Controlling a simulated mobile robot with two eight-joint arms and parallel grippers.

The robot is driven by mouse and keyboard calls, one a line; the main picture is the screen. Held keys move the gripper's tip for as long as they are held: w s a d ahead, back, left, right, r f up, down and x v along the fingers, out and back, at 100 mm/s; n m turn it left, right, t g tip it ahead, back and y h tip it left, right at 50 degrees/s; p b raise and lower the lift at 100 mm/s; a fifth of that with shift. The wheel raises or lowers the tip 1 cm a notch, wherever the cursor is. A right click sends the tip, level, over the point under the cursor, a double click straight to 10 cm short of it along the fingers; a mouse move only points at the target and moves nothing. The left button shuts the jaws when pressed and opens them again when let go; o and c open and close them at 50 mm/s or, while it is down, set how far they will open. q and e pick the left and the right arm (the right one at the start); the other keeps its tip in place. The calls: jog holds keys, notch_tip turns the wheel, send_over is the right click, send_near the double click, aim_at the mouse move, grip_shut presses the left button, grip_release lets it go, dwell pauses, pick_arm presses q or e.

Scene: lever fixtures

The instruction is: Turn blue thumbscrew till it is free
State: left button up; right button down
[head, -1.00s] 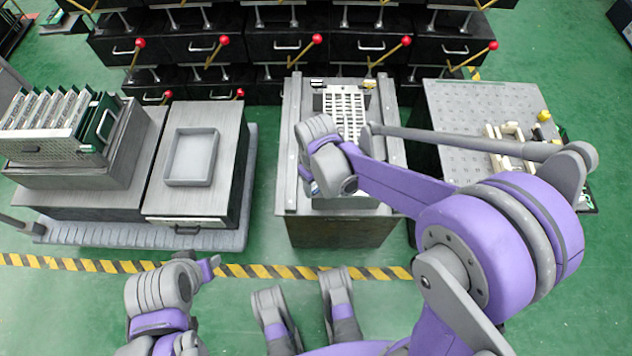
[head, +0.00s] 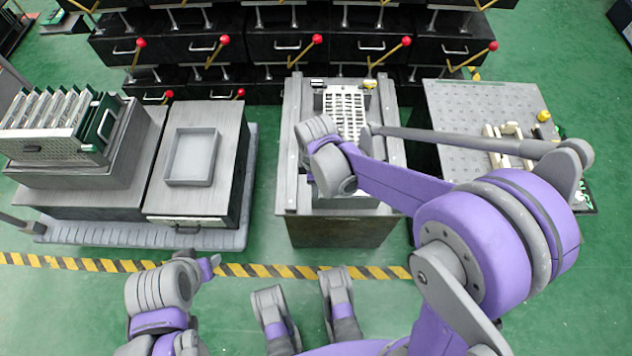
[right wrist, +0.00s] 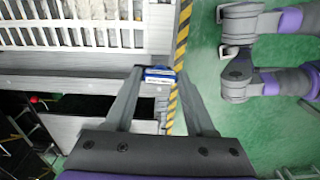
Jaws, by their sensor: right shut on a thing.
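The blue thumbscrew (right wrist: 160,74) shows in the right wrist view as a small blue and white piece at the grey fixture's edge. My right gripper (right wrist: 160,82) has its two fingertips on either side of it and is shut on it. In the head view my right wrist (head: 328,160) is over the left part of the middle fixture (head: 299,225) and hides the thumbscrew and my fingers. My left arm's end (head: 205,267) is low at the left, away from the fixtures; its fingers cannot be made out.
A white slotted grid (head: 344,105) lies on the middle fixture. A grey tray (head: 191,157) sits on the left cabinet, beside a rack of boards (head: 50,110). A perforated table (head: 470,110) with loose parts stands at right. Drawers with red-knobbed levers (head: 318,39) line the back.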

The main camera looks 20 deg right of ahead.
dwell(0.3)
jog(key=shift+c, duration=1.2)
grip_release()
jog(key=shift+r, duration=0.1)
notch_tip(320, 180, up, 11)
jog(key=p, duration=0.3)
jog(key=shift+f, duration=0.2)
